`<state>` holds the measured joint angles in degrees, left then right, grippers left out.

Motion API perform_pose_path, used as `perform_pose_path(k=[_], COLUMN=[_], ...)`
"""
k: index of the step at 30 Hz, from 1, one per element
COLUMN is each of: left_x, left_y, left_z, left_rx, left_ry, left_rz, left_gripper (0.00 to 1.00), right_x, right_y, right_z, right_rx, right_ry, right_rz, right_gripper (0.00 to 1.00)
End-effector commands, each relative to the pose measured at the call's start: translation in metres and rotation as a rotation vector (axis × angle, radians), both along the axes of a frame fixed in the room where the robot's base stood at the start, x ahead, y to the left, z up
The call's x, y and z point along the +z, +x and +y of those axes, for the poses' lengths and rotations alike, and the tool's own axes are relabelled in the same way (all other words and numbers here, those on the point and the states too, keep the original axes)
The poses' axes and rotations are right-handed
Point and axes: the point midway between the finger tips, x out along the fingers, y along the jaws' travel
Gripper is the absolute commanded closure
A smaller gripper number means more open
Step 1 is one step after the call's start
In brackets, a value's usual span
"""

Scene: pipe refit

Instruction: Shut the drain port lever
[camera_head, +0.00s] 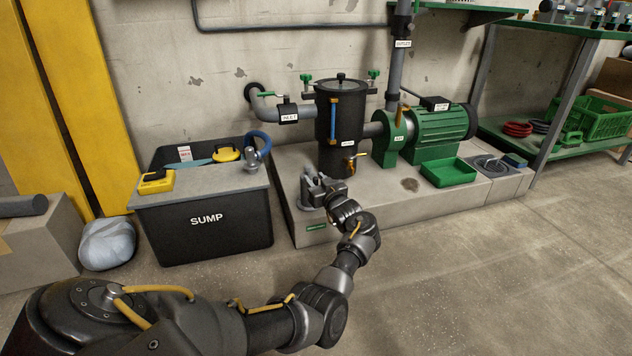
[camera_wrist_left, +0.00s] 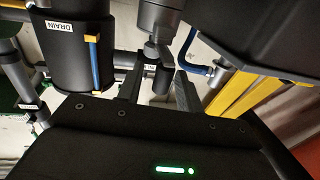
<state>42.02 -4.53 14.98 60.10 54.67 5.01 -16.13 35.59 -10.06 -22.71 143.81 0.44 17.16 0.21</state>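The drain port is a brass valve (camera_head: 350,165) low on the front of the black vessel (camera_head: 327,150). My left gripper (camera_head: 314,178) is just left of the valve, low over the plinth and apart from the lever. In the left wrist view its fingers (camera_wrist_left: 158,88) stand apart with a gap between them. The vessel with its DRAIN label (camera_wrist_left: 58,26) is left of the fingers there. The brass valve and lever cannot be made out in that view. My right gripper is not in view.
A grey fitting (camera_head: 303,205) stands on the plinth (camera_head: 420,205) close by my left gripper; it may be the grey part (camera_wrist_left: 158,18) beyond the fingers. The SUMP tank (camera_head: 205,235) is left, the green pump motor (camera_head: 440,130) and green tray (camera_head: 448,172) right.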

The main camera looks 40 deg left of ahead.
Motion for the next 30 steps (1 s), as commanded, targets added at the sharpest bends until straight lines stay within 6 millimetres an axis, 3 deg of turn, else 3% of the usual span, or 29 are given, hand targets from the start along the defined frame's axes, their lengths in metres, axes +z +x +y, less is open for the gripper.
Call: perform_pose_path(k=[7,21,30], left_x=[0.002,0.003,0.000], left_y=[-0.004,-0.039,-0.046], left_z=[-0.008,-0.085,-0.099], left_rx=[0.000,-0.002,0.000], left_ry=[-0.001,-0.002,-0.001], left_rz=[0.000,0.002,0.000], left_gripper=[0.64,0.64,0.64], right_x=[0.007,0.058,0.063], right_y=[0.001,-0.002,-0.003], right_z=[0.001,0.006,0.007], right_rx=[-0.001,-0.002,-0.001], right_ry=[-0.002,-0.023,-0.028], right_rz=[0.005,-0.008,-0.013], right_gripper=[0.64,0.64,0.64])
